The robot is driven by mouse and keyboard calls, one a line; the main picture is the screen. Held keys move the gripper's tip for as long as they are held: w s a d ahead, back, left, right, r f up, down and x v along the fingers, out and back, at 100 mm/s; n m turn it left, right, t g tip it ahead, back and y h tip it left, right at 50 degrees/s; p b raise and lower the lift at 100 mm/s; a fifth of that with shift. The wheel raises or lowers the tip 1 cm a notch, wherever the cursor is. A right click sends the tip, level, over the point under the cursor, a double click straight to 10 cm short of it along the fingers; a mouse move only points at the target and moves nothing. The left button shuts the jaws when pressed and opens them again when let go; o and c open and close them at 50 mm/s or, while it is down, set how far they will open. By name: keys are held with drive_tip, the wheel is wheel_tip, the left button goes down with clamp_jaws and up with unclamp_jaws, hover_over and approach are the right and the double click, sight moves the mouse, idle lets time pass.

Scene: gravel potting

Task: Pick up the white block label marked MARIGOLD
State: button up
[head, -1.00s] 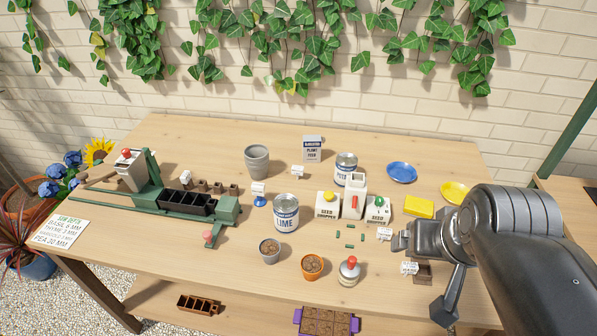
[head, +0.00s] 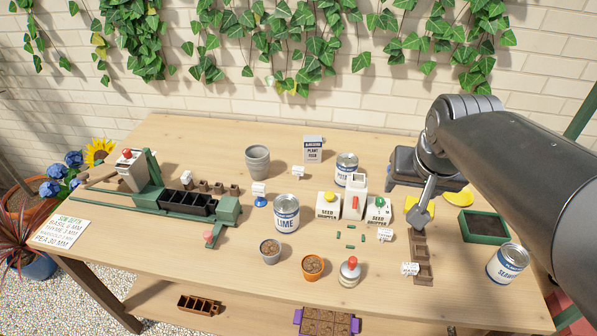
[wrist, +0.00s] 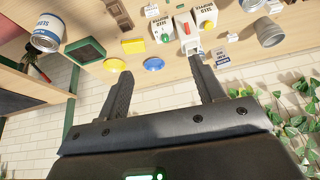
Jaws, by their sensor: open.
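Several small white block labels stand on the bench. In the head view one is at the right front (head: 410,268), at the brown cell strip, and one just behind it (head: 385,235). My gripper (head: 420,213) is above the right part of the bench, behind the front labels. In the wrist view its fingers (wrist: 162,88) are apart with nothing between them.
The brown cell strip (head: 422,258), a green tray (head: 485,226) and a seed tin (head: 507,263) are at the right.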

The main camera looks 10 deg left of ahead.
drive_tip(key=w+a, duration=0.4)
drive_tip(key=w, duration=0.5)
hover_over(298, 168)
drive_tip(key=s, duration=0.2)
wheel_tip(298, 168, down, 21)
drive_tip(key=shift+g, duration=0.3)
drive_tip(key=x, duration=0.5)
drive_tip(key=shift+s+d+f, duration=0.1)
drive_tip(key=shift+s+f, duration=0.1)
drive_tip(key=shift+s+x, duration=0.15)
drive_tip(key=shift+x, duration=1.15)
drive_tip(key=shift+s+x, duration=0.2)
drive_tip(key=shift+x, duration=1.1)
drive_tip(key=shift+f, duration=0.1)
drive_tip(key=c, duration=1.1)
